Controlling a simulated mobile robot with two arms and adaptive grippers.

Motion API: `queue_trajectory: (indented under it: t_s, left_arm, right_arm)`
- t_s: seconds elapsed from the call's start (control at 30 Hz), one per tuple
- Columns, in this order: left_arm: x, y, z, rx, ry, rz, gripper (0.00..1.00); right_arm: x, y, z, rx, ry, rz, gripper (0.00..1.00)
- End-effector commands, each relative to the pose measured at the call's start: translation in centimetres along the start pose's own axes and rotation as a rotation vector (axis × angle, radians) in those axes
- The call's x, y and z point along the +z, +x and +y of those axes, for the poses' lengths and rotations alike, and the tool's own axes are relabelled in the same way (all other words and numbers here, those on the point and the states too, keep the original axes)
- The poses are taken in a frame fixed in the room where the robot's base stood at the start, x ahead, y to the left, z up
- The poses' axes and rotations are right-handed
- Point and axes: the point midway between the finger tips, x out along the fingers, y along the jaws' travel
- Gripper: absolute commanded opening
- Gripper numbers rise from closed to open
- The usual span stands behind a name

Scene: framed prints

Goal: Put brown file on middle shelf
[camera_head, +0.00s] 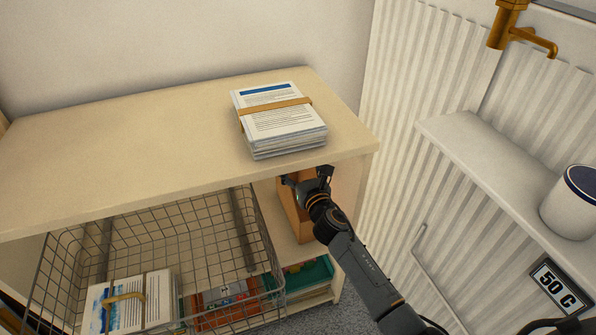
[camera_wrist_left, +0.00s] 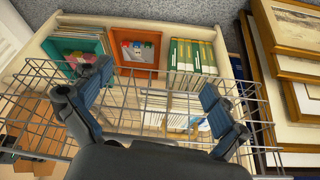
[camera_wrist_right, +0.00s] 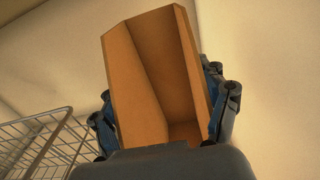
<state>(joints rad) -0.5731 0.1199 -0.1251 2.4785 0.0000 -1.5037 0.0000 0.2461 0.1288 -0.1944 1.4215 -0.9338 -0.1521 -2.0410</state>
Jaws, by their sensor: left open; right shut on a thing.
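The brown file (camera_head: 292,218) is an open-topped upright holder under the right end of the unit's top board, at the middle shelf (camera_head: 291,250). My right gripper (camera_head: 308,181) is shut on it. In the right wrist view, the file (camera_wrist_right: 153,75) stands between the fingers of my right gripper (camera_wrist_right: 165,112), its hollow side facing the camera. Whether its base touches the shelf is hidden. My left gripper (camera_wrist_left: 152,100) shows only in its wrist view, open, with its fingers at the wire basket (camera_wrist_left: 130,118).
The wire basket (camera_head: 262,222) stands left of the file, with banded papers (camera_head: 130,302) in view there. A banded paper stack (camera_head: 280,120) lies on the top board. Books (camera_wrist_left: 190,55) and bins fill the lower shelf. Framed prints (camera_wrist_left: 290,60) lean beside the unit.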

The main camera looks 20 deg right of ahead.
Motion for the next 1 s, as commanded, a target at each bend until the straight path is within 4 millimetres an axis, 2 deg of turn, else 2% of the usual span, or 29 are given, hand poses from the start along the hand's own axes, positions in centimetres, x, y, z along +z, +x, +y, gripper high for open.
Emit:
queue_trajectory:
  t_s: [0.1, 0.63, 0.67, 0.7, 0.77, 1.0]
  left_arm:
    - [-0.7, 0.4, 0.1, 0.002, 0.001, 0.038, 0.98]
    - [-1.7, 0.4, 0.2, 0.003, 0.002, 0.08, 0.98]
    - [-1.8, 0.4, 0.2, 0.003, 0.002, 0.085, 0.98]
    - [-1.8, 0.4, 0.2, 0.003, 0.002, 0.086, 0.98]
    - [-1.8, 0.4, 0.2, 0.003, 0.002, 0.085, 0.98]
    - [-1.8, 0.4, 0.2, 0.004, 0.002, 0.083, 0.98]
  right_arm:
    - [-0.5, 0.0, 0.0, 0.0, -0.001, -0.003, 0.15]
    - [-0.5, 0.0, 0.0, 0.0, -0.002, -0.003, 0.15]
    - [-0.6, 0.0, 0.0, 0.0, -0.002, -0.001, 0.77]
    - [-0.6, 0.0, 0.0, 0.0, -0.002, -0.001, 0.85]
    - [-0.6, 0.0, 0.0, 0.0, -0.002, -0.001, 0.97]
    - [-0.6, 0.0, 0.0, 0.0, -0.002, -0.001, 0.97]
